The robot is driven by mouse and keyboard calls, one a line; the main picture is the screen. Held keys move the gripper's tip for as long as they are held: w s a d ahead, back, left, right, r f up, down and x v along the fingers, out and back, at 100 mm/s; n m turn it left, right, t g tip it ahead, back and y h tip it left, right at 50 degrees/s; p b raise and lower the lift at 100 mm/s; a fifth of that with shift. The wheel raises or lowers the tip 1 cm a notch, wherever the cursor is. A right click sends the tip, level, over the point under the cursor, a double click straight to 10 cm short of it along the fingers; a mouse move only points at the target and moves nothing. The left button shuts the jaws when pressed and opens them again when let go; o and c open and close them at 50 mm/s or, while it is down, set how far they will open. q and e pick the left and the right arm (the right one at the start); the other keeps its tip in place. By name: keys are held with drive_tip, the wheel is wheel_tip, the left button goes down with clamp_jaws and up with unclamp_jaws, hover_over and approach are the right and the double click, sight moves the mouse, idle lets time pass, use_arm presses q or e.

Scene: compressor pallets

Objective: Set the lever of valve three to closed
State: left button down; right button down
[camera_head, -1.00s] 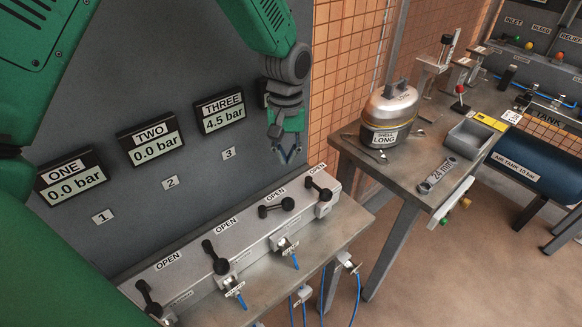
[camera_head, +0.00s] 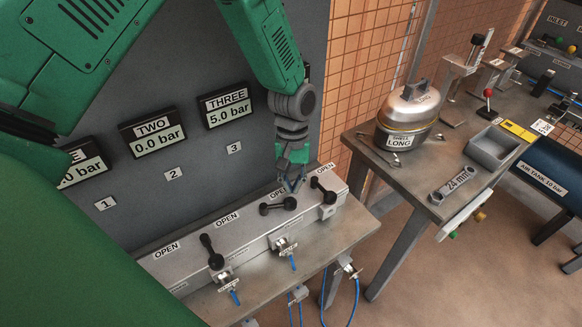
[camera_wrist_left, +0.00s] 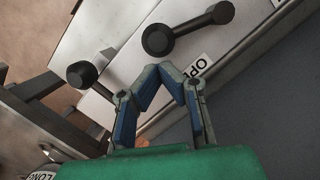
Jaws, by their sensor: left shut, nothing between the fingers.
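The valve three lever (camera_head: 278,206) is a black bar with round ends on the grey manifold, third from the left. It lies nearly level in the picture, with an OPEN label behind it. In the left wrist view it shows near the top (camera_wrist_left: 188,28). The display for three (camera_head: 226,107) reads 5.0 bar. My left gripper (camera_head: 294,188) points down just above and behind the lever's right end, apart from it as far as I can tell. Its fingers are shut and empty; in the left wrist view they meet (camera_wrist_left: 163,76) below the lever. My right gripper is not in view.
A lever for two (camera_head: 212,251) stands left on the manifold and another black lever (camera_head: 322,190) stands close on the right. Blue hoses (camera_head: 357,298) hang in front. A second bench (camera_head: 400,180) holds a metal vessel (camera_head: 407,118) and a 24 mm wrench (camera_head: 452,186).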

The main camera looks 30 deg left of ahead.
use_arm(q)
drive_tip(key=shift+s+f, duration=0.15)
drive_tip(key=shift+f, duration=0.3)
drive_tip(key=shift+a+f, duration=0.15)
drive_tip(key=shift+a, duration=0.4)
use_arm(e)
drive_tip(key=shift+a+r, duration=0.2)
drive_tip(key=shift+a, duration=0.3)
